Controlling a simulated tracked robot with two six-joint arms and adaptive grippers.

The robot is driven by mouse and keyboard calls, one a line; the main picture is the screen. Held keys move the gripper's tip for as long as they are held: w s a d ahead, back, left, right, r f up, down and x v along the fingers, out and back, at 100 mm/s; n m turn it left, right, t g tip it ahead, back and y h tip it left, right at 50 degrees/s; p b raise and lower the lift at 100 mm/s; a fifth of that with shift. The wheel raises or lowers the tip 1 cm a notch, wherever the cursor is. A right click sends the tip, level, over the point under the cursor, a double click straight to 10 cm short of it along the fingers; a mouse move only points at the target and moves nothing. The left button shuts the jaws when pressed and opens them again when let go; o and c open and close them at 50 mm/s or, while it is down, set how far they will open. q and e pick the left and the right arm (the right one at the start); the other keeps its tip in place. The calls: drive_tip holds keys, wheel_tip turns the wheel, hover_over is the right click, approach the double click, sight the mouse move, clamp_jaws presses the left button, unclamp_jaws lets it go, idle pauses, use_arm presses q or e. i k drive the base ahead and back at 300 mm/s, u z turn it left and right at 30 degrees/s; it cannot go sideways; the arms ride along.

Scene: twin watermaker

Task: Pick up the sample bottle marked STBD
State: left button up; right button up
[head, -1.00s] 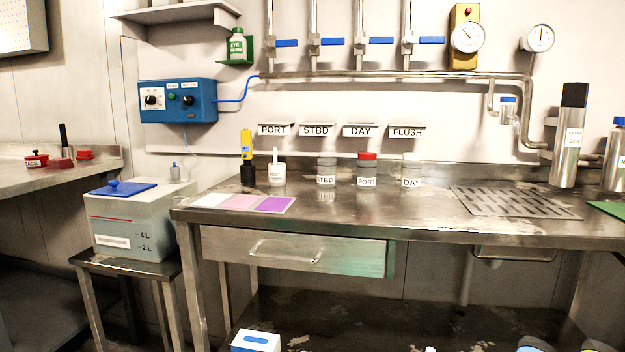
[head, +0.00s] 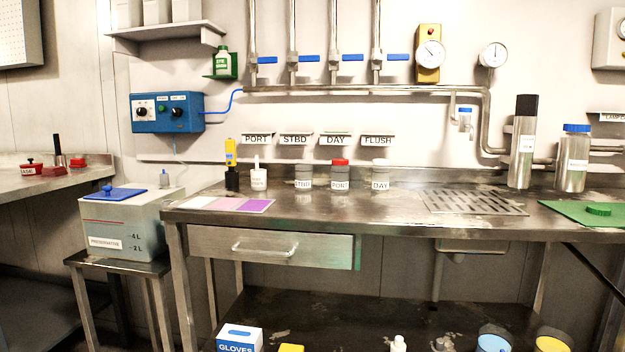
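The sample bottle marked STBD (head: 304,177) stands upright on the steel bench, a greyish clear bottle with a white label. To its right stand the PORT bottle (head: 340,175) with a red cap and the DAY bottle (head: 380,176). To its left are a small white container (head: 258,178) and a yellow and black instrument (head: 231,165). The STBD bottle stands apart from its neighbours and nothing hides its front. Neither of my grippers is in the head view.
The steel bench (head: 400,212) has free room in front of the bottles. Coloured pads (head: 227,204) lie at its left front, a drain grate (head: 472,202) at right. Steel flasks (head: 524,145) stand farther right. A wall label plate STBD (head: 296,139) hangs above the bottles.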

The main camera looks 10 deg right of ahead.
sight(304, 175)
drive_tip(key=i, duration=0.85)
drive_tip(key=u, duration=0.05)
